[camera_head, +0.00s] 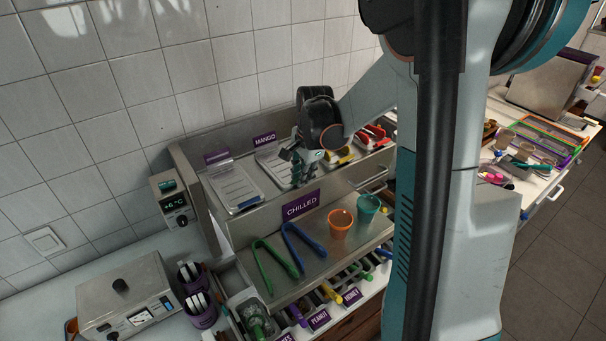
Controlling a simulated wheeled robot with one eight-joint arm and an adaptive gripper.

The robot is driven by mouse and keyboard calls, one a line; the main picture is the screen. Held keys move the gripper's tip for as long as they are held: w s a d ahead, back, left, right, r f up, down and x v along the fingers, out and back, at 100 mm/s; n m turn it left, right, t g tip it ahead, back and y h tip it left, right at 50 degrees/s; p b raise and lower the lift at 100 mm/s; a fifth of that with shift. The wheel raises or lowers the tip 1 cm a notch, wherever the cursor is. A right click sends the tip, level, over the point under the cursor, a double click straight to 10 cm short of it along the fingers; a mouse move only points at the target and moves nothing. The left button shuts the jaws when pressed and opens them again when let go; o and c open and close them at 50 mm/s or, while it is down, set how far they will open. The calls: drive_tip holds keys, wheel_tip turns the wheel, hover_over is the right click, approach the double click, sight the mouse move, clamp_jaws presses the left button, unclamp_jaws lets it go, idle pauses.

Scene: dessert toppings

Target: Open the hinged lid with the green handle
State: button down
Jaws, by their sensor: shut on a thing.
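My gripper (299,175) is down at the chilled topping unit (250,221), between the pale lid below the MANGO sign and the yellow-handled lid. It is shut on the green handle, which its fingers almost wholly cover. The hinged lid under that handle is mostly hidden by the gripper, so I cannot tell how far it is raised. The pale lid (273,165) by the MANGO sign (265,140) is to the left. Another pale lid (236,187) lies farther left.
A yellow-handled lid (340,156) and a red-handled lid (372,136) are right of the gripper. My arm blocks the right side.

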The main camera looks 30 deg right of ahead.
drive_tip(key=shift+w+r, duration=0.1)
drive_tip(key=shift+r, duration=0.35)
drive_tip(key=w+r+g+p, duration=0.3)
drive_tip(key=w+r+g, duration=0.1)
drive_tip(key=w+r, duration=1)
drive_tip(key=shift+w+a+r+g, duration=0.3)
drive_tip(key=shift+w+r, duration=0.05)
drive_tip(key=shift+w, duration=0.75)
drive_tip(key=c, duration=1.5)
unclamp_jaws()
drive_tip(key=shift+c, duration=0.2)
drive_tip(key=v, duration=1.2)
